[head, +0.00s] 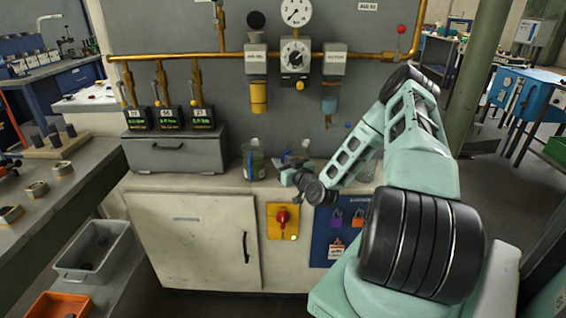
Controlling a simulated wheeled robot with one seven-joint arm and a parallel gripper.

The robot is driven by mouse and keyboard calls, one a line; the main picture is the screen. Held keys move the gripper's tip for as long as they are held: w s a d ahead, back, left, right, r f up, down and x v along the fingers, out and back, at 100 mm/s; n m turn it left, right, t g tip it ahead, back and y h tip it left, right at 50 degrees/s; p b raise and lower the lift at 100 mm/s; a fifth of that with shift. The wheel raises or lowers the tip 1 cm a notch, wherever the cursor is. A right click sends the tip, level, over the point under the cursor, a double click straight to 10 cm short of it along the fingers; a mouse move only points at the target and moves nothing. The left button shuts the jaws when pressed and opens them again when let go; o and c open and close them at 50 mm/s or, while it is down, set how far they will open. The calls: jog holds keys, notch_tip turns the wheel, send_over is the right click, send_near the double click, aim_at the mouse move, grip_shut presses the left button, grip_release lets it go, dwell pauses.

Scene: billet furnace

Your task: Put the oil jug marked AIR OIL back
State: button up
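Another clear vessel (367,168) is partly hidden behind my forearm. My gripper (284,168) is low over the worktop, just right of the greenish jug, with a small gap seeming to lie between them. Some pale, clear shape shows behind the gripper and is mostly hidden. The fingers are too small and covered to show whether they are open or hold anything.
A grey panel with a brass pipe (180,57), gauge (296,12) and hanging bowls (259,97) rises behind the worktop. A grey drawer box (176,150) with tagged valves stands left. A yellow switch plate (282,221) is on the front. A bench (75,180) fills the left.

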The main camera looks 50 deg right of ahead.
jog(key=b+v, duration=0.2)
jog(key=v, duration=1)
jog(key=w+a+n+g+y, duration=0.45)
jog(key=w+a+y, duration=0.3)
jog(key=a, duration=0.55)
jog(key=s+a+r+n+g, duration=0.2)
jog(key=a+r+g, duration=0.15)
jog(key=a, duration=0.65)
jog(key=s+a+r+n+g, duration=0.2)
jog(key=a+n+g, duration=0.15)
jog(key=a, duration=0.65)
jog(key=s+a+r+g+h, duration=0.1)
jog(key=s+a+r+g, duration=0.2)
jog(key=s, duration=0.8)
jog(key=s+a+r+g+h, duration=0.1)
jog(key=s+a+r+g, duration=0.2)
jog(key=s+a+r, duration=0.3)
jog(key=s+a, duration=0.2)
jog(key=s, duration=0.3)
jog(key=shift+s+a+r+n, duration=0.2)
jog(key=shift+s+a+n, duration=0.05)
jog(key=shift+s+n, duration=0.05)
